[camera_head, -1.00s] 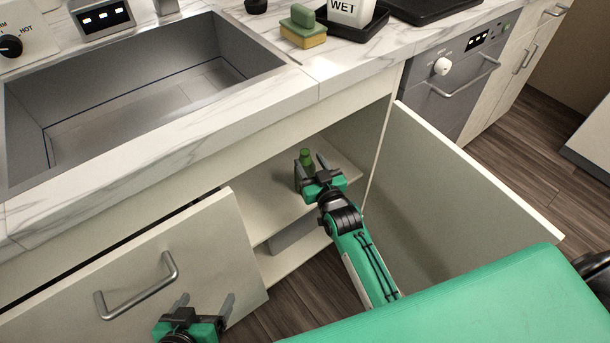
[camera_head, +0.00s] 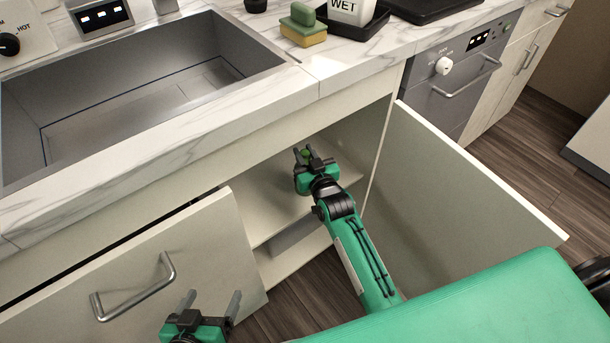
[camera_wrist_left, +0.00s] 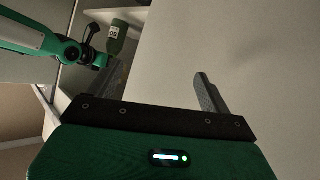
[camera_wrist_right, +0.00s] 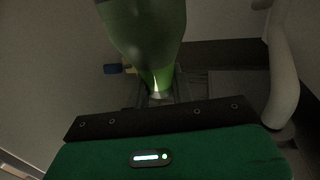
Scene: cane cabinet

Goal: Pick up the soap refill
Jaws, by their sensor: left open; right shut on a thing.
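The soap refill is a green bottle (camera_head: 305,154), mostly hidden by my right gripper (camera_head: 304,152) inside the open cabinet under the sink. My right gripper is shut on it. In the right wrist view the translucent green bottle (camera_wrist_right: 145,35) stands between the fingers, its lower part narrowing toward them. The left wrist view shows the bottle (camera_wrist_left: 118,38) with a pale label, at the end of my right arm. My left gripper (camera_head: 212,298) is open and empty, in front of the left cabinet door.
The left cabinet door (camera_head: 130,270) with its metal handle and the right door (camera_head: 450,190) stand open on either side of the cabinet. A shelf (camera_head: 262,205) lies under my right gripper. A pale curved pipe (camera_wrist_right: 282,75) shows at the right in the right wrist view.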

